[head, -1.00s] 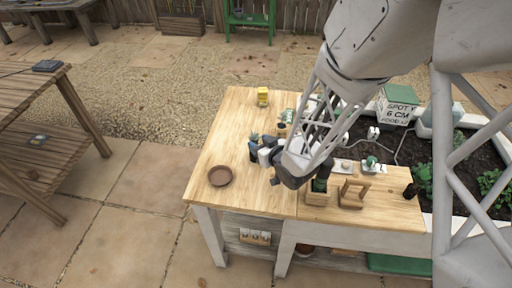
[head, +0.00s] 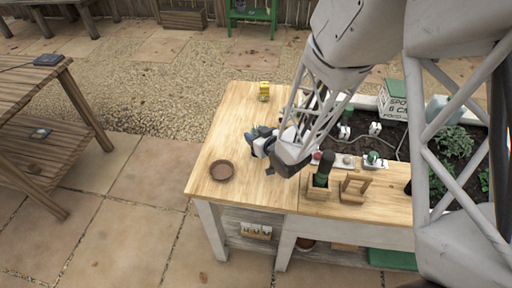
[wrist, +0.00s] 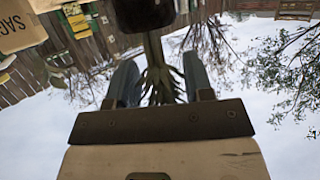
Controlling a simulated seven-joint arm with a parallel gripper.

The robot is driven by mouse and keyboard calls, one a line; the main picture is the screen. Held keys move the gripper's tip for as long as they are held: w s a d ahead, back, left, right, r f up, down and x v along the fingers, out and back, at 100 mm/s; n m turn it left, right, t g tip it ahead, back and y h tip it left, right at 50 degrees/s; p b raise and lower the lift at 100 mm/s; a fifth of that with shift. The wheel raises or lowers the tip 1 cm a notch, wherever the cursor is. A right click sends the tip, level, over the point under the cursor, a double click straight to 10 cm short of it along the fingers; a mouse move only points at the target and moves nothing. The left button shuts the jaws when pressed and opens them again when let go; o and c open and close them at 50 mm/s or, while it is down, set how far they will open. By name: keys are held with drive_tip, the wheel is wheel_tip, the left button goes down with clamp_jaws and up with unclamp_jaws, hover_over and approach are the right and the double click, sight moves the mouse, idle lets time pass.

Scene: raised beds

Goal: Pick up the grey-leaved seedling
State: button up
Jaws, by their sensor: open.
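A spiky grey-green seedling (wrist: 161,78) shows in the wrist view, its narrow leaves fanning out between my two fingers. Its dark pot (wrist: 146,12) is at the top edge, beyond the fingertips, partly cut off. My gripper (wrist: 158,66) is open, with one blue-grey finger on each side of the leaves and a gap visible beside them. In the head view my gripper (head: 258,139) is low over the left part of the wooden bench top. There my gripper and wrist hide most of the seedling, so I cannot make out its pot.
The soil bed (head: 385,137) lies beyond.

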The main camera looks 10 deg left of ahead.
drive_tip(key=shift+x, duration=0.85)
drive_tip(key=c, duration=0.8)
